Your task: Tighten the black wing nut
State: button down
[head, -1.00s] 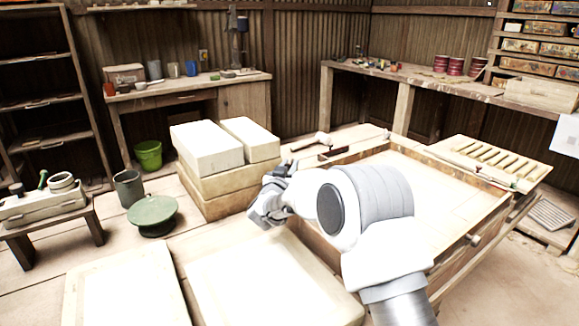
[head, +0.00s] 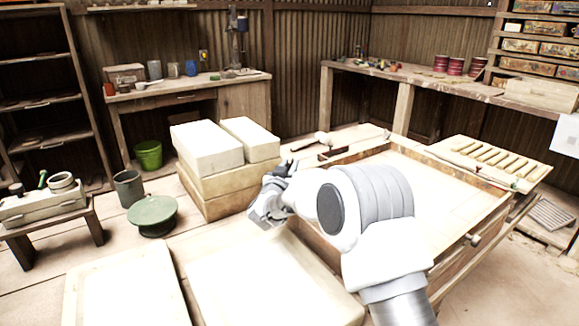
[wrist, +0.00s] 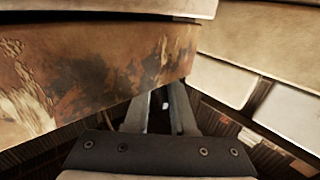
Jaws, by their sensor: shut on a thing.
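My gripper (head: 270,202) is at the left corner of the wooden press table, beside the stacked pale blocks in the head view. In the wrist view its two fingers (wrist: 158,108) reach forward, close together, below a worn, stained wooden board (wrist: 110,75). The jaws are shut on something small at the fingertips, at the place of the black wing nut. The nut itself is not clearly visible: the fingers and the hand cover it in both views, so its angle and seating cannot be told.
The wooden press table (head: 460,262) stands right of my gripper, with a light knob (head: 473,240) on its near side. Pale blocks (head: 207,149) are stacked behind left. Pale slabs (head: 125,285) lie in front. A green round stand (head: 153,213) is at left.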

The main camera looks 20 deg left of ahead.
jog(key=c, duration=0.8)
grip_release()
jog(key=shift+o, duration=0.2)
jog(key=s+p, duration=0.3)
jog(key=s, duration=1.4)
jog(key=shift+s+d, duration=0.15)
jog(key=shift+s, duration=0.1)
